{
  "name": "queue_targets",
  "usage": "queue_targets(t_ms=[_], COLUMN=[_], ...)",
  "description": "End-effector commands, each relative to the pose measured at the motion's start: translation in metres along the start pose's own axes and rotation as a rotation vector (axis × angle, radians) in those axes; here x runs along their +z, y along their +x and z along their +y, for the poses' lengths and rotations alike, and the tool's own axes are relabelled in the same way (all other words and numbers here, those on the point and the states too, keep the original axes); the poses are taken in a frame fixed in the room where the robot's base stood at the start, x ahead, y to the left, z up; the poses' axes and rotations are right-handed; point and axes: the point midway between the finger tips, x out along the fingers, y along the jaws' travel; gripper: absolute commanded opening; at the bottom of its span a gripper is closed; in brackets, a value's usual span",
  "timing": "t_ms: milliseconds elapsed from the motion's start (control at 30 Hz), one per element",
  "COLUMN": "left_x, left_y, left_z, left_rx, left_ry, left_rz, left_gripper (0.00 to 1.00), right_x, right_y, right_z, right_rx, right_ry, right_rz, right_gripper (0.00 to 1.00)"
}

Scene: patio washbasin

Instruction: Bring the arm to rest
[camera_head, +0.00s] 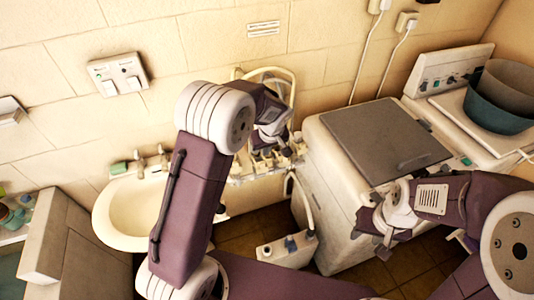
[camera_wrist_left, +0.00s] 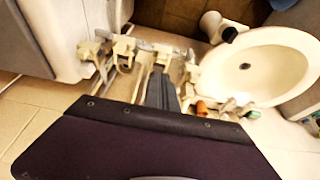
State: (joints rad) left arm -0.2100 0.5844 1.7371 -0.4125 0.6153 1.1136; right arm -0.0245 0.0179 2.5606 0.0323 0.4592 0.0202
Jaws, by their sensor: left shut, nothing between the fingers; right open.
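My left arm rises in front of the washbasin in the head view and bends over at the top. My left gripper (camera_head: 270,138) points down in front of the wall, above the row of taps and pipe fittings, and is partly hidden by its own wrist. In the left wrist view its dark fingers (camera_wrist_left: 162,88) are together with nothing held, over the pale fittings.
The washbasin (camera_head: 130,215) is left of my left arm; it also shows in the left wrist view (camera_wrist_left: 285,65). The white machine (camera_head: 330,165) with a grey lid stands right of centre. A teal tub (camera_head: 490,115) sits at the far right. A pale container (camera_head: 288,250) stands on the floor.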

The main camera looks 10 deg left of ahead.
Motion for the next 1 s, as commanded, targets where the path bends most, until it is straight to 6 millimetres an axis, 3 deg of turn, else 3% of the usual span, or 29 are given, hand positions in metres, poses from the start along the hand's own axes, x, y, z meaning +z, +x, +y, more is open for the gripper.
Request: queue_targets(t_ms=[400,467,567,667,800,900,1000], left_x=[-0.005,-0.006,-0.014,0.014,0.092,0.153,0.197], left_y=[-0.003,0.004,0.012,0.028,0.051,0.060,0.057], left_z=[-0.001,-0.003,-0.014,-0.051,-0.105,-0.135,-0.152], left_rx=[0.002,0.005,0.030,0.031,0.044,0.067,0.095], left_ry=[-0.002,-0.012,-0.055,-0.122,-0.030,0.134,0.333], left_rz=[0.004,0.010,0.048,0.023,-0.079,-0.164,-0.241], left_gripper=[0.00,0.00,0.00,0.00,0.00,0.00,0.00], right_x=[-0.001,0.001,0.004,0.009,0.013,0.014,0.013], right_y=[-0.002,0.009,0.042,0.084,0.126,0.138,0.129], right_z=[0.000,0.000,0.001,0.002,0.002,0.003,0.002], right_rx=[0.000,0.000,0.000,0.000,0.000,0.000,0.000], right_ry=[0.000,0.000,0.000,0.000,0.000,0.000,0.000], right_rz=[0.000,0.000,0.000,0.000,-0.001,-0.001,0.000], right_gripper=[0.42,0.42,0.42,0.42,0.42,0.42,0.42])
